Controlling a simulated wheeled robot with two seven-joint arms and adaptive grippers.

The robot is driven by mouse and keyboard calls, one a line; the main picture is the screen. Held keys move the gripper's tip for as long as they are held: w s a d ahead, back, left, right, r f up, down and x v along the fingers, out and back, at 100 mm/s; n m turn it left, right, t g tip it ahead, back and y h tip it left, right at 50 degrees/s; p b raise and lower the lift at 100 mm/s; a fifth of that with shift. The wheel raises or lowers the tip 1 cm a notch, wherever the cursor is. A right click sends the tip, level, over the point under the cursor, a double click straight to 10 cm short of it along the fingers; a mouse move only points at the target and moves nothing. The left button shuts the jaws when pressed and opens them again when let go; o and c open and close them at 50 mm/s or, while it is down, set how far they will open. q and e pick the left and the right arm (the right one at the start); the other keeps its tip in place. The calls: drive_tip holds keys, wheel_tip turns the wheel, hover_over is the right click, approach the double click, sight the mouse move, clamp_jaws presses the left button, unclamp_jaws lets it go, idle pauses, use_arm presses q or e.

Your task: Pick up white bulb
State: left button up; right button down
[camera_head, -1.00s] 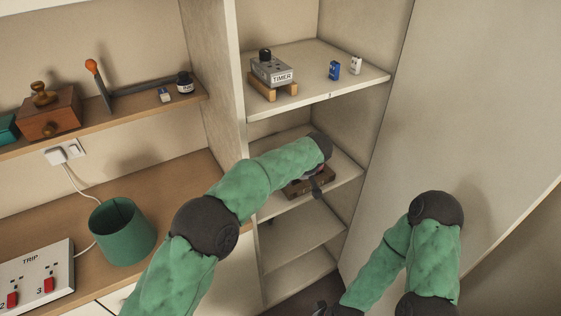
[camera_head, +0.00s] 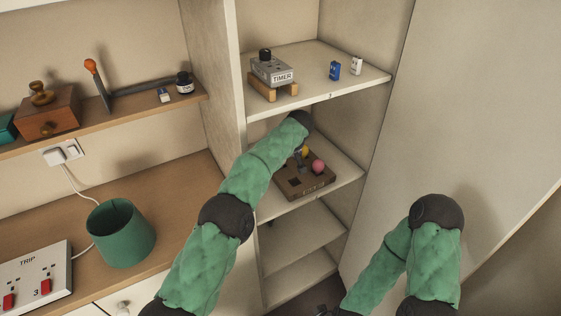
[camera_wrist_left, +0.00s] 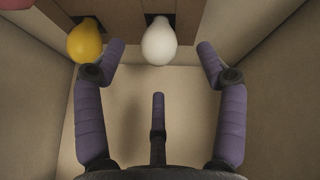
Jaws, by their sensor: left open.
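The white bulb (camera_wrist_left: 159,42) hangs from a dark socket in a brown wooden block (camera_wrist_left: 125,18) in the left wrist view. My left gripper (camera_wrist_left: 161,50) is open, with one purple finger on each side of the bulb and a third finger below it. No finger visibly touches the bulb. In the head view the block (camera_head: 312,189) sits on the cabinet's middle shelf. The white bulb is hidden there behind my left wrist, and only part of my left gripper (camera_head: 300,163) shows. My right arm is at the lower right, its gripper out of frame.
A yellow bulb (camera_wrist_left: 85,40) is left of the white one, close to the left finger. A pink bulb (camera_head: 318,166) sits on the same block. The upper shelf (camera_head: 313,88) is above my left wrist, and an upright cabinet panel (camera_head: 222,90) stands left of it.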

use_arm(q)
drive_tip(key=shift+w+a, duration=0.1)
drive_tip(key=shift+w, duration=0.1)
drive_tip(key=shift+b+x, duration=0.6)
drive_tip(key=shift+x, duration=1.95)
drive_tip(key=c, duration=1.1)
